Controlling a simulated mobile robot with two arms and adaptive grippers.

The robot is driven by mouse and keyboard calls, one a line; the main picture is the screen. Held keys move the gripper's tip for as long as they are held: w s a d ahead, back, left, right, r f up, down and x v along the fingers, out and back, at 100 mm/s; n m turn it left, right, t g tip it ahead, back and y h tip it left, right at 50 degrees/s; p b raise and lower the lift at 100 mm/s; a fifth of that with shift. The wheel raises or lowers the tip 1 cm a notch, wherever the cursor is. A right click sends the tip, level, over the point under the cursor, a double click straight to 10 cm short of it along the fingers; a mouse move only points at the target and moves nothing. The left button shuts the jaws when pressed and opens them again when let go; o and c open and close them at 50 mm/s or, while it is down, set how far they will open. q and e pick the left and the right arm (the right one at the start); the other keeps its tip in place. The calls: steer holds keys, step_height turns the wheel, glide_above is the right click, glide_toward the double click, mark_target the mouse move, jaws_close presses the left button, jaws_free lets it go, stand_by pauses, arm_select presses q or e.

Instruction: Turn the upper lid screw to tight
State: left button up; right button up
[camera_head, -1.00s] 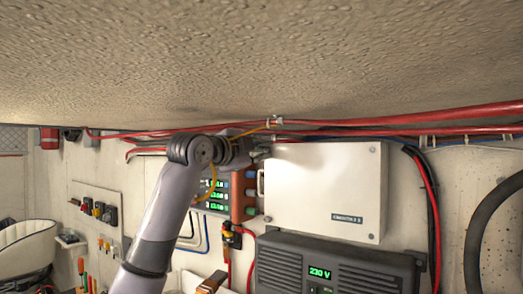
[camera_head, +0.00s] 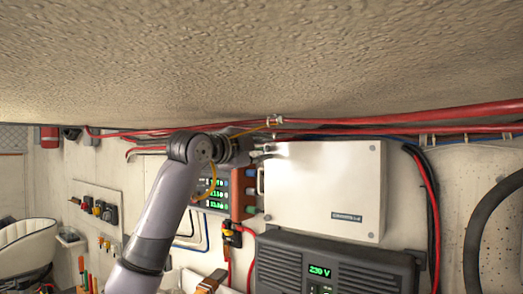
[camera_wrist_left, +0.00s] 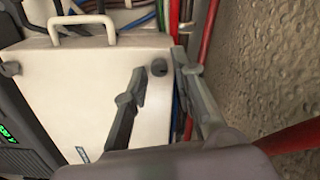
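The white box lid (camera_head: 318,190) is on the wall right of centre in the head view; it also shows in the left wrist view (camera_wrist_left: 75,95). A dark round screw (camera_wrist_left: 159,67) sits at the lid's corner near the handle, on the ceiling side. My left gripper (camera_head: 266,151) is at the lid's upper left corner. In the left wrist view its fingers (camera_wrist_left: 160,62) are apart, with the screw appearing between them; contact is not clear. The screw's slot and tightness cannot be read. Another screw (camera_head: 372,148) is at the upper right corner. My right gripper is out of view.
Red cables (camera_head: 400,119) run just above the box under the low ceiling (camera_head: 260,60). A pale handle (camera_wrist_left: 80,22) projects from the box side. A dark 230 V unit (camera_head: 335,265) is below. A display panel (camera_head: 217,195) is left of the box.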

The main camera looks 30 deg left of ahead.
arm_select(q)
steer(key=shift+o, duration=0.7)
steer(key=s+a, duration=0.1)
steer(key=s, duration=1.1)
steer(key=shift+a, duration=0.35)
steer(key=shift+f, duration=0.15)
